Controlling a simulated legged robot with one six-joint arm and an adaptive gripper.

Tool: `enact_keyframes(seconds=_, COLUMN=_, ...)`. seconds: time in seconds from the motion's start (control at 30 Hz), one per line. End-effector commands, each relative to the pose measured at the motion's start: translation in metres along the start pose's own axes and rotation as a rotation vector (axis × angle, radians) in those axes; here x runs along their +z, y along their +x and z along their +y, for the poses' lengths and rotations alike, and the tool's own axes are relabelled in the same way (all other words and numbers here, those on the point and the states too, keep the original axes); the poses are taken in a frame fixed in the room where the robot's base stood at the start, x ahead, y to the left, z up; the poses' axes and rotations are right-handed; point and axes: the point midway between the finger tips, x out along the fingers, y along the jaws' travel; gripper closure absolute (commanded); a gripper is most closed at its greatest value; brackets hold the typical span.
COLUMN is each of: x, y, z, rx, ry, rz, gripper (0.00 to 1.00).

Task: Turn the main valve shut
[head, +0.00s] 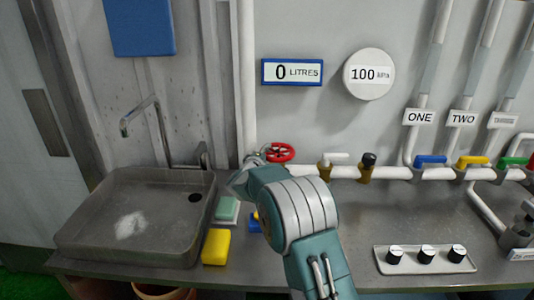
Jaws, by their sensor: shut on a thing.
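A red valve wheel (279,152), the likely main valve, sits on the white pipe at the back of the counter, just right of the tall vertical pipe. My arm reaches up from the bottom of the view, and my gripper (260,156) is at the left side of the wheel, shut on its rim. The fingertips are small, and my wrist hides part of them and the pipe below. The wheel's right side shows clear of my gripper.
A metal sink (100,225) is on the left, with a yellow sponge (216,247) and a green one (227,209) beside it. Blue (430,160), yellow (473,161) and green (512,161) valve handles are on the right. A knob panel (426,258) lies in front. Signs read "0 LITRES" (292,72) and "100" (369,75).

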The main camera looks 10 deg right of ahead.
Motion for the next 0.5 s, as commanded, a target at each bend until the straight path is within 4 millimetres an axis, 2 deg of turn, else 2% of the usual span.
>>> enact_keyframes(seconds=0.03, x=-0.0029, y=-0.0004, z=-0.0083, rx=-0.014, ry=-0.006, rz=-0.021, gripper=1.00)
enact_keyframes(seconds=0.5, x=-0.0025, y=0.0050, z=-0.0081, rx=-0.013, ry=-0.006, rz=-0.176, gripper=1.00)
